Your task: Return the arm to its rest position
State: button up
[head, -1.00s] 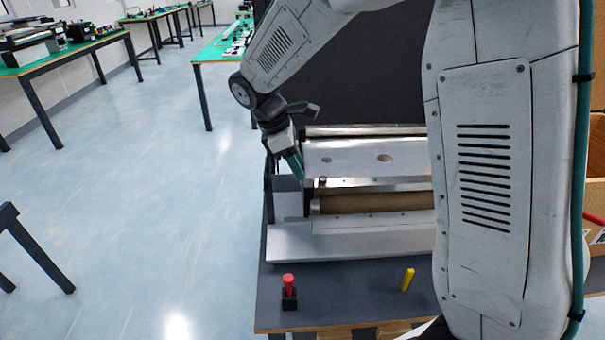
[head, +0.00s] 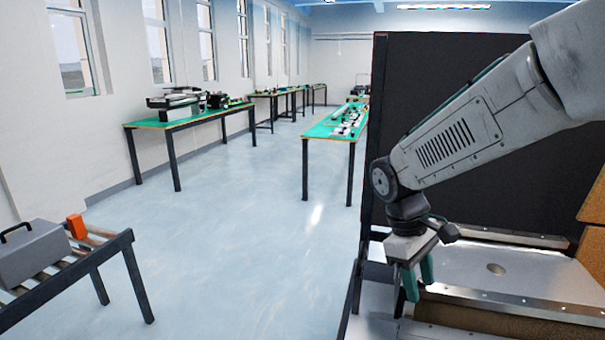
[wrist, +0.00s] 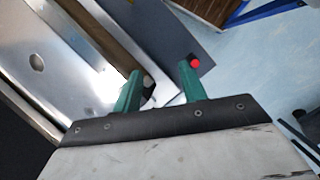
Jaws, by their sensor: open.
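My gripper (head: 418,280) hangs at the left end of the mini conveyor (head: 530,294), pointing down, with its two green fingers apart and nothing between them. The wrist view also shows my gripper (wrist: 160,88), with the fingers spread above the conveyor's end and the dark table. My arm reaches in from the upper right of the head view. The conveyor has a metal plate with a round hole and a brown belt.
A black panel (head: 460,120) stands behind the conveyor. A grey case (head: 35,252) and an orange block (head: 76,226) sit on a rack at the left. Open floor lies between.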

jog(key=s+d+r+m+t+y, duration=0.1)
jog(key=s+d+r+m+t, duration=0.1)
jog(key=s, duration=0.8)
jog(key=s+d+r+m+t+y, duration=0.1)
jog(key=s+r+m, duration=0.4)
jog(key=s, duration=0.5)
jog(key=shift+d+r+m+t+y, duration=0.25)
jog(key=shift+d+m+t+y, duration=0.15)
jog(key=shift+d+y, duration=0.15)
